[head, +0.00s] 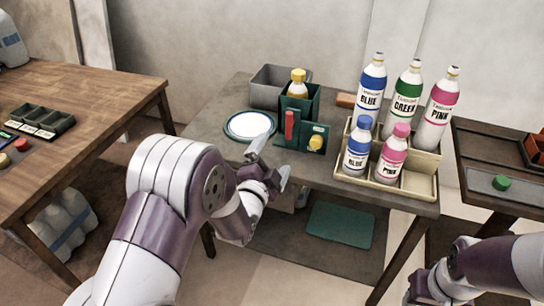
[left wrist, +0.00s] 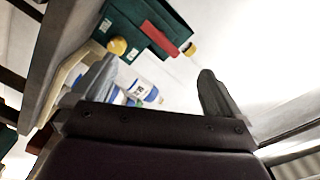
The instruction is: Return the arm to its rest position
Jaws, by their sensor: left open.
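My left gripper (head: 271,160) is open and empty in the head view, in front of the green stirring station (head: 306,135) near the table's front edge. In the left wrist view its two fingers (left wrist: 155,82) stand wide apart with nothing gripped between them. The station has a red lever (head: 290,126), a yellow knob (head: 316,142) and a yellow-capped bottle (head: 298,84) in its holder. The station also shows in the left wrist view (left wrist: 130,28), apart from the fingers. My right gripper (head: 424,288) is low at the bottom right; its jaws are too unclear to judge.
A cream crate (head: 418,184) with several blue, green and pink bottles stands right of the station. A round white plate (head: 249,125) and a grey bin (head: 268,88) are at the left and back. Side tables (head: 90,92) flank the grey table.

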